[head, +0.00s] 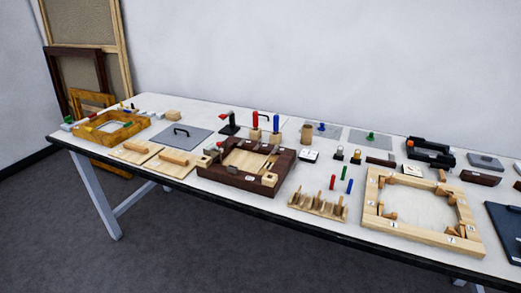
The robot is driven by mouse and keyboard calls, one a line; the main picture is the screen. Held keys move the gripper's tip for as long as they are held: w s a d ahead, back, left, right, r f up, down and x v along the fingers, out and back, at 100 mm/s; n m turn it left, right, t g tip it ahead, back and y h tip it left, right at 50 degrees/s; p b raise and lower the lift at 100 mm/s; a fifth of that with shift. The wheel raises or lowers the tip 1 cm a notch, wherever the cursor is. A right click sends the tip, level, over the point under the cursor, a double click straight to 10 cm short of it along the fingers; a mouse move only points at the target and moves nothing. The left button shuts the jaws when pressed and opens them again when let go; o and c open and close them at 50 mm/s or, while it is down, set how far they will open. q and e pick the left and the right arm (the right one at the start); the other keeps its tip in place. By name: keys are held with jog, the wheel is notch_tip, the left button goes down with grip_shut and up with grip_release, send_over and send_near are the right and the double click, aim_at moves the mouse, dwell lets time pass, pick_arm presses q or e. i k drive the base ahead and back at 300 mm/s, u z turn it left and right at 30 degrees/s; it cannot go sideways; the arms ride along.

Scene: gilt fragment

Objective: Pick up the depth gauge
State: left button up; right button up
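I cannot tell for sure which item is the depth gauge, as the tools are small in the head view. A small black stand with a red tip (229,124) stands towards the back, left of the middle. A black tool with an orange part (430,151) lies at the back right. Several small pieces, including a white block with a dark mark (308,156), lie near the middle. Neither of my grippers is in view.
A long white table (270,213) carries everything. On it are a dark wooden frame (240,183), a light wooden frame (410,232), a slotted wooden rack (318,208), a golden frame (88,136) and a grey board (181,141). Larger frames (85,30) lean against the wall.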

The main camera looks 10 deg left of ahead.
aim_at(211, 150)
jog(key=z, duration=0.25)
jog(key=i, duration=0.85)
jog(key=u, duration=1.95)
